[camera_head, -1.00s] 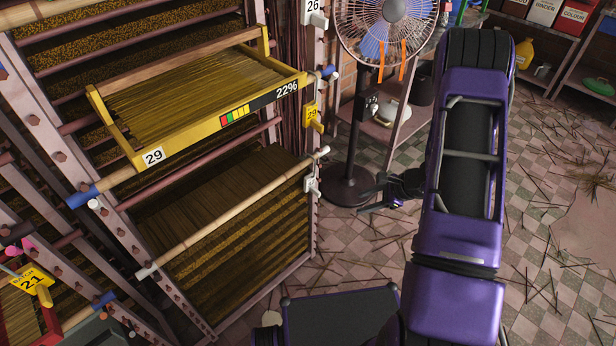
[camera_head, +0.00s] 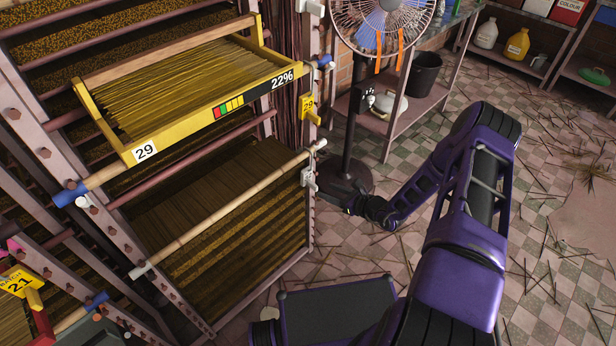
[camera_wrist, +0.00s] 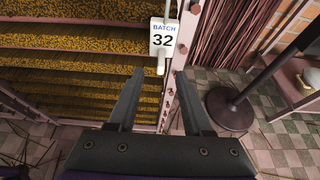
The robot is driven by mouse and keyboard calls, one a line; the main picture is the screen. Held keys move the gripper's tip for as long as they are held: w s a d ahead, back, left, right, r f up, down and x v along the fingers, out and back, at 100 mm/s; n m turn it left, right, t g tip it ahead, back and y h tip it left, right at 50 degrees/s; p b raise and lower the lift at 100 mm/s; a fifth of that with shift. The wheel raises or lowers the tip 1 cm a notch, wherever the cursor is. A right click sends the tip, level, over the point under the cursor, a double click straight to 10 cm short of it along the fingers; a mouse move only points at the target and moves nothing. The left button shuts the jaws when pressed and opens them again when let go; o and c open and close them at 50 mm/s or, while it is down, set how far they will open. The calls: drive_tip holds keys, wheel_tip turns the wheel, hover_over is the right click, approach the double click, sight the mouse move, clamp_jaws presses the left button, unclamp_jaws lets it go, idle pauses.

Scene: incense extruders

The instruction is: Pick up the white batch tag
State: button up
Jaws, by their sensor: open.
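A white batch tag (camera_wrist: 163,40) reading "BATCH 32" hangs on the rack post in the wrist view, just beyond and above my fingertips in the picture. In the head view a white tag (camera_head: 309,178) shows nearly edge-on at the right end of the lower bamboo rail. My gripper (camera_wrist: 160,74) is open and empty, with the tag's lower part in line with the gap between its fingers. In the head view my gripper (camera_head: 335,200) is small and dark, right of the tag and apart from it; its fingers are hard to make out.
The rack holds a yellow tray (camera_head: 200,120) marked 29 and a yellow tag (camera_head: 309,107) on the post. Another white tag (camera_head: 312,8) is higher up. A fan's dark stand (camera_head: 346,178) rises close behind my gripper. Sticks litter the tiled floor.

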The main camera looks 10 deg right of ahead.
sight(315, 186)
drive_tip(key=b+x, duration=0.1)
drive_tip(key=x, duration=0.6)
drive_tip(key=shift+w+f, duration=0.1)
drive_tip(key=shift+w, duration=0.2)
drive_tip(key=shift+c, duration=0.2)
clamp_jaws()
